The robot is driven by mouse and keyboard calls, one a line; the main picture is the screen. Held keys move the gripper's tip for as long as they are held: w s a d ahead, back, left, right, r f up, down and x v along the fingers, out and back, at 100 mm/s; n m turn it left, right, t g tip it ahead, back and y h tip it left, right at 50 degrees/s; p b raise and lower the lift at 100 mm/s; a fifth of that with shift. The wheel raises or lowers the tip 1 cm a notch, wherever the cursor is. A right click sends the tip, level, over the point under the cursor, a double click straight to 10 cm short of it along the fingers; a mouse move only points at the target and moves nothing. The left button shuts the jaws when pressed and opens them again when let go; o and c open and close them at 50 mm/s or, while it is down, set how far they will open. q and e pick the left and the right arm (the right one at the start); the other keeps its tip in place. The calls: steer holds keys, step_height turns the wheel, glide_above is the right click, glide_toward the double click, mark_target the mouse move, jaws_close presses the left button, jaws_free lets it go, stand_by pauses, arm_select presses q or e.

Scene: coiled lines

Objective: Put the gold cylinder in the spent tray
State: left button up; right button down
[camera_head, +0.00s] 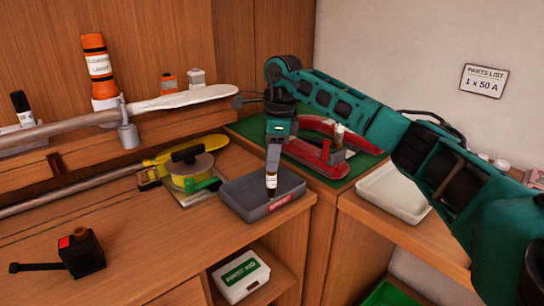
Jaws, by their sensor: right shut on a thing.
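My right gripper (272,168) comes in from the right and points down, shut on a small cylinder (271,181). The cylinder is upright, with a pale band and dark parts; its gold colour is hard to make out. It is over a dark grey tray (238,201) with a red label on its front, too small to read for certain. I cannot tell whether the cylinder touches the tray. A white tray (409,211) lies on the right counter, partly behind my arm. My left gripper is not in view.
A red tool (310,154) lies on a green mat behind the gripper. A yellow tool with a disc (190,165) is left of the grey tray. An orange bottle (97,70) and a long pale bar stand behind. A black box (80,252) sits front left.

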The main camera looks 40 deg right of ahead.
steer(key=c, duration=0.9)
jaws_free()
steer(key=shift+f, duration=0.1)
arm_select(q)
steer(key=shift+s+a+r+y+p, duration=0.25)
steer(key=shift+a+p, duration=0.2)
steer(key=shift+p, duration=0.25)
arm_select(e)
step_height(320, 180, up, 12)
steer(key=d, duration=0.1)
steer(key=shift+s, duration=0.35)
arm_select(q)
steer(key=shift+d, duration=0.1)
